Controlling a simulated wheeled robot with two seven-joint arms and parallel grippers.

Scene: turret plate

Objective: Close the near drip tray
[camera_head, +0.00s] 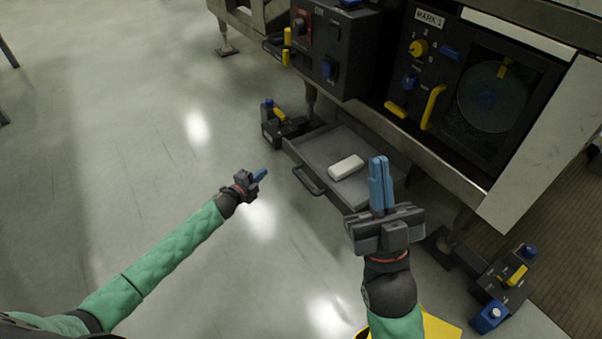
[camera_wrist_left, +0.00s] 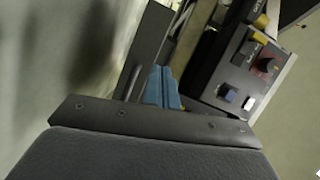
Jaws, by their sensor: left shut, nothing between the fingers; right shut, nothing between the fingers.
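The near drip tray (camera_head: 318,147) is a grey drawer pulled out from under the machine, with a dark handle (camera_head: 308,180) on its front. A white block (camera_head: 346,167) lies in it. My left gripper (camera_head: 260,174) is shut and empty, to the left of the tray's handle and apart from it in the head view. Its blue fingertips (camera_wrist_left: 161,88) also show together in the left wrist view. My right gripper (camera_head: 380,185) is shut and empty; in the head view it covers part of the tray's right side. Its height over the tray is unclear.
The machine's dark control panel (camera_head: 420,75) with yellow and blue knobs stands behind the tray. A small control box (camera_head: 280,125) is left of the tray, another (camera_head: 503,285) at lower right. A yellow object (camera_head: 440,327) shows at the bottom. The floor at left is clear.

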